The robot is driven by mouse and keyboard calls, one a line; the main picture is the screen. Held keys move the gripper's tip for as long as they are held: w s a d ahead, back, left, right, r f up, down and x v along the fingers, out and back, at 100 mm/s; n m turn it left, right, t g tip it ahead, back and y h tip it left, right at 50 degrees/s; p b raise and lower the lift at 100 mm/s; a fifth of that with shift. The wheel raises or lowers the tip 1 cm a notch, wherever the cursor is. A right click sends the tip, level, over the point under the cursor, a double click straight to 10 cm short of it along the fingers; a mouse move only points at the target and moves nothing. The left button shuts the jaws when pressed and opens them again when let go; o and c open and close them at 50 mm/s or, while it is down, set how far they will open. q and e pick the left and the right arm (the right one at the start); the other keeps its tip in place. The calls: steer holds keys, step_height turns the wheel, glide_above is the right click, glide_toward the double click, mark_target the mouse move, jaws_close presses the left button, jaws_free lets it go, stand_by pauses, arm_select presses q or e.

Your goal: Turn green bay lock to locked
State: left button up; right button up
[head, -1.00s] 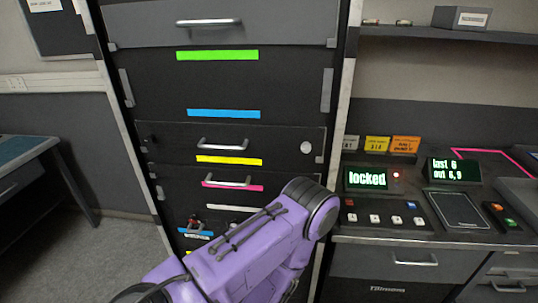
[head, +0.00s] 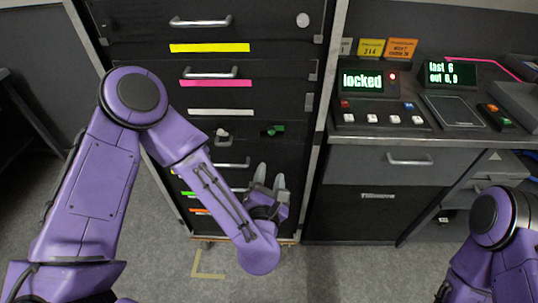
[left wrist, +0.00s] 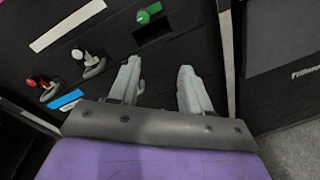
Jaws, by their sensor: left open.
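The green bay lock (head: 273,130) is a small green knob on the dark front of the tall cabinet. It also shows at the top of the left wrist view (left wrist: 149,14), with a black slot below it. My left gripper (head: 269,178) is open and empty, its fingers pointing at the cabinet below the green knob. In the left wrist view the two fingers (left wrist: 160,72) stand apart, with the knob beyond and above their tips, not touched. A display (head: 362,81) on the console reads "locked" beside a red light. My right gripper is out of view.
A grey knob (head: 222,133) sits left of the green one; the left wrist view also shows a red knob (left wrist: 38,82). Drawer handles (head: 233,163) protrude from the cabinet. The console counter (head: 400,132) stands to the right. Floor in front is clear.

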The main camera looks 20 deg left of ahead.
mark_target(271, 133)
arm_select(q)
steer(key=w+a+r+n+p, duration=0.1)
steer(key=w, duration=0.2)
steer(key=w+a+r+n+y, duration=0.1)
steer(key=w+n, duration=0.1)
steer(key=w, duration=0.1)
steer(key=w+a+r+n+p, duration=0.1)
steer(key=w, duration=0.3)
steer(key=shift+r+n+t+p, duration=0.2)
steer(key=shift+n+t+p, duration=0.1)
steer(key=shift+n+t, duration=0.1)
steer(key=shift+w+f, duration=0.1)
steer(key=shift+w, duration=0.25)
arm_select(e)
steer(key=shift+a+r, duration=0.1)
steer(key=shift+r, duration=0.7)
arm_select(q)
jaws_close()
